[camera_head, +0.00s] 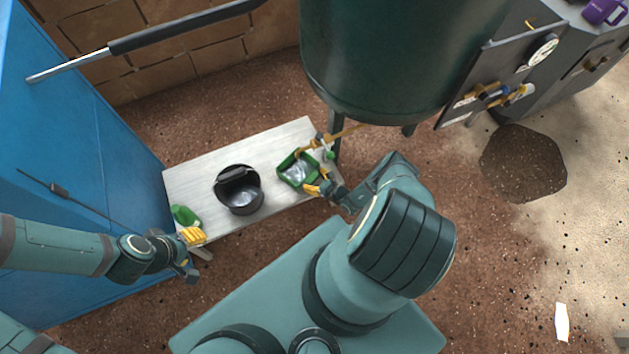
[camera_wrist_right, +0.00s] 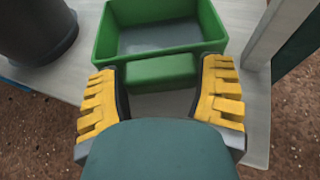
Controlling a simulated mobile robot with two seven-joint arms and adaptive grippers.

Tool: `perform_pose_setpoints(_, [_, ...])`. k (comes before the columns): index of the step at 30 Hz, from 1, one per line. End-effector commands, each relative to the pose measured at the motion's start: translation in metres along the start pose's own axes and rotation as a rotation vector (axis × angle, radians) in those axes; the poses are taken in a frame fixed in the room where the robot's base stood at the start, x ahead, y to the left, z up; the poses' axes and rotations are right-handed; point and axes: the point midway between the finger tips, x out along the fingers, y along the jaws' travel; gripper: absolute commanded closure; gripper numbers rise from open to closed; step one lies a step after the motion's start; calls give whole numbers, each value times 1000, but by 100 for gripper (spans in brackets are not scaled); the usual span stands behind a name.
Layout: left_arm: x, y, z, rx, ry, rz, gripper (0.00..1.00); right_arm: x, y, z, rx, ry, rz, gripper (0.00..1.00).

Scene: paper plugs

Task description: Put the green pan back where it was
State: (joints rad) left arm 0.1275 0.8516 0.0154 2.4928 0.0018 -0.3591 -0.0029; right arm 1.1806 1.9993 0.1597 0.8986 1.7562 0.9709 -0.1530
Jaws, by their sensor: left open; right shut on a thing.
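The green pan (camera_head: 283,174) is a shallow open box with a grey inside, at the right end of the light bench. In the right wrist view the pan (camera_wrist_right: 165,70) has its short green handle toward me, between the yellow fingers. My right gripper (camera_head: 319,182) is shut on the pan's handle; it also shows in the wrist view (camera_wrist_right: 163,95). I cannot tell whether the pan touches the bench. My left gripper (camera_head: 192,250) is open at the bench's near left corner, close to a green object (camera_head: 184,215).
A black bucket (camera_head: 240,195) stands mid-bench, left of the pan. The light bench (camera_head: 210,165) has free room behind the bucket. A blue cabinet (camera_head: 90,170) is at left. A dark green tank (camera_head: 385,60) with a yellow pipe (camera_head: 342,134) stands behind right.

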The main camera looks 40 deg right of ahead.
Motion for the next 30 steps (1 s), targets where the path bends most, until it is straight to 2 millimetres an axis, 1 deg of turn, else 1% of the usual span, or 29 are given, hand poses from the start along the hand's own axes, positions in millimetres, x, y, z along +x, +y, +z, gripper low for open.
perform_pose_setpoints(6, [-1, 0, 0, 0, 0, 0, 55, 0, 0, 0, 0, 0, -1, 73])
perform_pose_setpoints(7, [-1, 0, 0, 0, 0, 0, 55, 0, 0, 0, 0, 1, -1, 20])
perform_pose_setpoints(9, [-1, 0, 0, 0, 0, 0, 55, 0, 0, 0, 0, 1, 0, 0])
perform_pose_setpoints(18, [-1, 0, 0, 0, 0, 0, 55, -1, 0, 1, 0, 0, 0, 0])
perform_pose_setpoints(20, [-4, 2, 0, 0, -1, 0, 55, -7, -1, 1, 1, 1, -2, 0])
perform_pose_setpoints(23, [-10, 4, 0, 0, -3, 0, 55, -22, -1, 2, 2, 1, -3, 0])
perform_pose_setpoints(30, [-25, 9, 2, -2, -11, 1, 55, -72, -1, 3, 2, 2, -3, 0])
